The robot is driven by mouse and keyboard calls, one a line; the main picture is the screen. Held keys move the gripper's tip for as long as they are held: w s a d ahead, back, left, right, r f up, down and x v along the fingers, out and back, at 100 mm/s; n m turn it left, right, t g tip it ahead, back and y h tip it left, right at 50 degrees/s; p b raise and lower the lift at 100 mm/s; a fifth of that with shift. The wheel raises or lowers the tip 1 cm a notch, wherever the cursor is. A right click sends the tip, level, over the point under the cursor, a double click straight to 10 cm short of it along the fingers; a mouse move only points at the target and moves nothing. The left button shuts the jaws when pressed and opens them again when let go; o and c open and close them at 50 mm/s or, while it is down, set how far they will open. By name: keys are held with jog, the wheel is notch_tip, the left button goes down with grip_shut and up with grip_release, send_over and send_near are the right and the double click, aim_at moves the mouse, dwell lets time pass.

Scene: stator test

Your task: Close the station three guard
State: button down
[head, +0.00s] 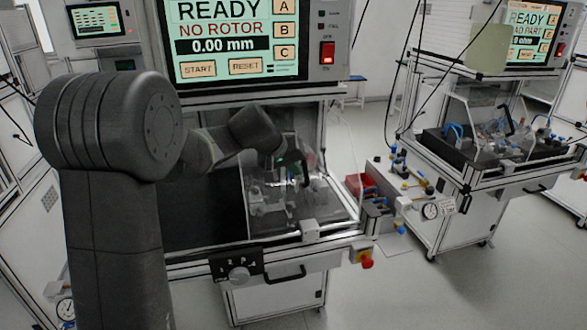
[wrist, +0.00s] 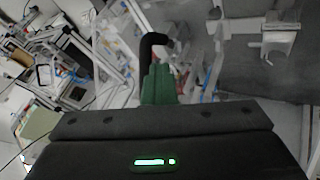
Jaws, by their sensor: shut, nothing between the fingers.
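The near station has a clear guard (head: 268,205) with a black handle (head: 304,172), over a fixture; how far it is lowered is hard to tell. My gripper (head: 284,160) is at the guard, partly hidden by my own arm. In the wrist view, my gripper's green fingers (wrist: 159,82) are together and empty. The black hooked handle (wrist: 152,46) is right at their tips; I cannot tell whether they touch. The station to the right has a clear guard (head: 478,108) with its own black handle (head: 507,121). No station number is legible.
The near station's screen (head: 231,40) reads READY, NO ROTOR. Its front has a red-and-yellow stop button (head: 362,258). A red bin (head: 358,185) and valves (head: 405,165) stand between the stations. Floor is free at the lower right.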

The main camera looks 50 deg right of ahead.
jog(key=s+b+v, duration=0.1)
jog(key=v, duration=1.2)
jog(key=shift+w+a+r, duration=0.25)
jog(key=shift+w+r, duration=0.1)
jog(key=shift+w, duration=0.1)
jog(key=shift+f, duration=0.1)
jog(key=p+x, duration=0.1)
jog(key=x, duration=1.1)
jog(key=shift+s+d+f, duration=0.1)
jog(key=shift+d, duration=0.15)
jog(key=shift+d+f, duration=0.1)
jog(key=shift+f, duration=0.1)
